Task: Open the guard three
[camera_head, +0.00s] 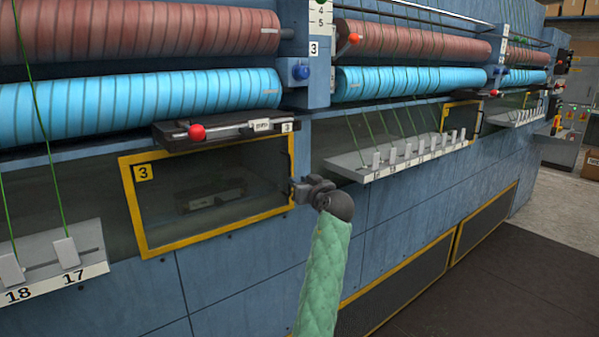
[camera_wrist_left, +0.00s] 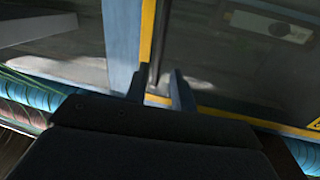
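Guard three (camera_head: 143,216) is a clear panel in a yellow frame with a yellow "3" label, low on the blue machine. It looks closed, flush with the machine front. My left gripper (camera_head: 294,188) is at the frame's right edge. In the left wrist view the yellow frame (camera_wrist_left: 148,32) runs up past the fingers, and a dark upright bar (camera_wrist_left: 157,50), seemingly the guard's handle, shows between them. The left fingers (camera_wrist_left: 158,90) stand apart, one on each side of the bar; contact is unclear. My right gripper is not in view.
A dark bar with a red knob (camera_head: 197,132) sits just above the guard. Shelves with numbered white tabs flank it, on the left (camera_head: 60,275) and the right (camera_head: 350,172). Green yarns run down from blue rollers (camera_head: 140,102). Dark floor (camera_head: 520,280) is clear at right.

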